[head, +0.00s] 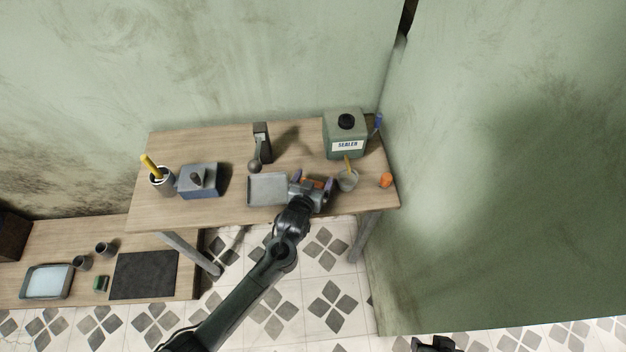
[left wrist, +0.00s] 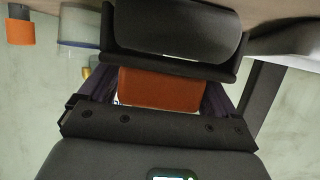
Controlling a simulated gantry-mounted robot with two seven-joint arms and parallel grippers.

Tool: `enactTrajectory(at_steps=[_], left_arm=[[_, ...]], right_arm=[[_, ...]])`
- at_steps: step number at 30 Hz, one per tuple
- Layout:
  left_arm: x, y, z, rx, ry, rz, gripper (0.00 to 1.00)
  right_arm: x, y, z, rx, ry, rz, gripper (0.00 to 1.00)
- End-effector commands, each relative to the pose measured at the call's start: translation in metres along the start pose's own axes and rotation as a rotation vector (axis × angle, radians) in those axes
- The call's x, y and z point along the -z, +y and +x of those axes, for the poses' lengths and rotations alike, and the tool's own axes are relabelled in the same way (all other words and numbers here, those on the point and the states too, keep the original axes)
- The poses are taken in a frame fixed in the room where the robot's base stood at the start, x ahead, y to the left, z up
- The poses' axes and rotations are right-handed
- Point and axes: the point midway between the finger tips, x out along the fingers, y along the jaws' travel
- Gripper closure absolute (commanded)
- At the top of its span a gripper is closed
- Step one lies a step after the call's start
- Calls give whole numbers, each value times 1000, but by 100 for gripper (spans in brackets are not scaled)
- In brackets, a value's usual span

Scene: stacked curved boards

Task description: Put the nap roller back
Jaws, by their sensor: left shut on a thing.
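My left gripper (head: 312,181) is at the front right of the table, just right of the grey tray (head: 266,190). It is shut on an orange-brown, blocky thing (head: 317,184), which also shows between the dark fingers in the left wrist view (left wrist: 160,89). Most of this thing is hidden by the gripper, so I cannot tell for sure that it is the nap roller, nor whether it touches the table. The tray looks empty. My right gripper (head: 436,343) shows only as a dark piece at the bottom edge.
A grey cup (head: 347,181) with a yellow stick and an orange item (head: 386,180) stand close right of the left gripper. A green sealer can (head: 344,146) stands behind. A blue box (head: 200,187) and a pot (head: 162,184) stand left. A lower bench (head: 105,248) is at far left.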

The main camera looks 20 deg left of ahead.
Motion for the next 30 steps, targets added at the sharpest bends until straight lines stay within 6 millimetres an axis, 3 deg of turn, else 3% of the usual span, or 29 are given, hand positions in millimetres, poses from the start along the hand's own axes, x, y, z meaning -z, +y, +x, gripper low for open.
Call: enactTrajectory(at_steps=[1, 4, 5, 6, 14, 19, 30], left_arm=[[-11, -1, 0, 1, -20, 3, 53], [-13, -1, 0, 1, -25, 4, 53], [-15, -1, 0, 2, -27, 4, 5], [-15, -1, 0, 2, -27, 5, 0], [-9, -1, 0, 1, -19, 3, 0], [5, -1, -5, 1, -15, 2, 0], [4, 0, -73, 0, -17, 1, 0]], right_arm=[[0, 0, 1, 0, 0, 0, 57], [0, 0, 1, 0, 0, 0, 57], [0, 0, 1, 0, 0, 0, 57], [0, 0, 1, 0, 0, 0, 57], [-1, 1, 1, -3, -3, -4, 57], [0, 2, -4, -6, -3, -8, 57], [4, 2, -16, -7, -2, -9, 57]])
